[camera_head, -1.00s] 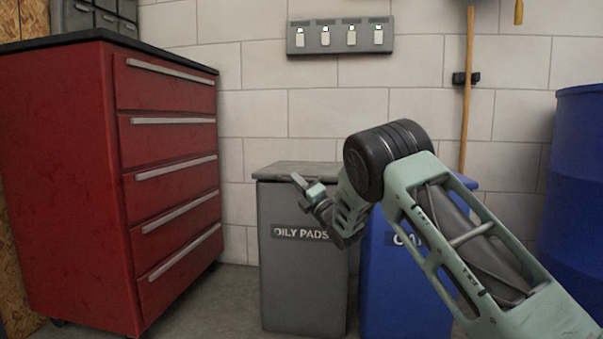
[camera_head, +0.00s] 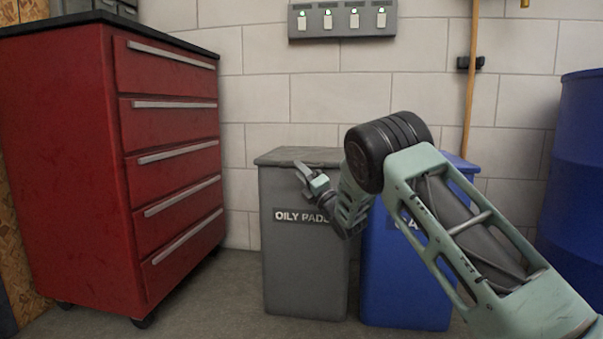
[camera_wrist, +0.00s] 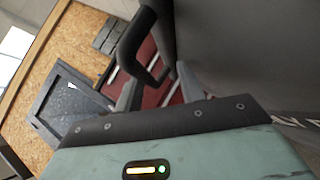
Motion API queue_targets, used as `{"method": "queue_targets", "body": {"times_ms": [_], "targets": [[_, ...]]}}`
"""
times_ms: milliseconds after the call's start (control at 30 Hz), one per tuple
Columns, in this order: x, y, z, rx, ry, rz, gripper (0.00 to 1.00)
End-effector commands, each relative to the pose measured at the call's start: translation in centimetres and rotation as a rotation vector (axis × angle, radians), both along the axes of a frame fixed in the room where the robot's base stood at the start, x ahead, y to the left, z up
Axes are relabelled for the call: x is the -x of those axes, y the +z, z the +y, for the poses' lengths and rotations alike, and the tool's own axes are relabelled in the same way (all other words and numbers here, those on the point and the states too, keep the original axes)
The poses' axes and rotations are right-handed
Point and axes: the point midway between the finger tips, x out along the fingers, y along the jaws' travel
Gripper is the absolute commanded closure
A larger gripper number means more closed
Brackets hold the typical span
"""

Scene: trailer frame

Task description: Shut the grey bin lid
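The grey bin (camera_head: 290,260), labelled OILY PADS, stands on the floor against the back wall. Its grey lid (camera_head: 290,156) lies flat across the top and looks down; I see no gap at this size. My gripper (camera_head: 302,176) is in front of the bin's upper part, just below the lid's front edge, pointing up and left. I cannot tell whether it touches the bin. In the wrist view, my gripper's fingers (camera_wrist: 150,55) are apart with nothing between them. The bin's grey front with part of its lettering (camera_wrist: 285,122) fills the right side there.
A blue bin (camera_head: 400,285) stands close on the right, partly behind my arm. A red drawer cabinet (camera_head: 75,170) stands on the left. A blue drum (camera_head: 580,170) is at the far right. A broom handle (camera_head: 470,95) leans on the wall. Floor between cabinet and grey bin is clear.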

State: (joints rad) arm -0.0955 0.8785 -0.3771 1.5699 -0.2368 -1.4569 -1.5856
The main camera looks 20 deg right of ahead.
Motion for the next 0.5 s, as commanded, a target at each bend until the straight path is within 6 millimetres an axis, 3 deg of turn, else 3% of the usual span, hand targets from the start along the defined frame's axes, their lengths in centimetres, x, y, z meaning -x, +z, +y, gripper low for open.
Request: {"method": "queue_targets", "body": {"times_ms": [500], "targets": [[-0.01,0.14,0.28,0.001,0.004,-0.001,0.66]]}}
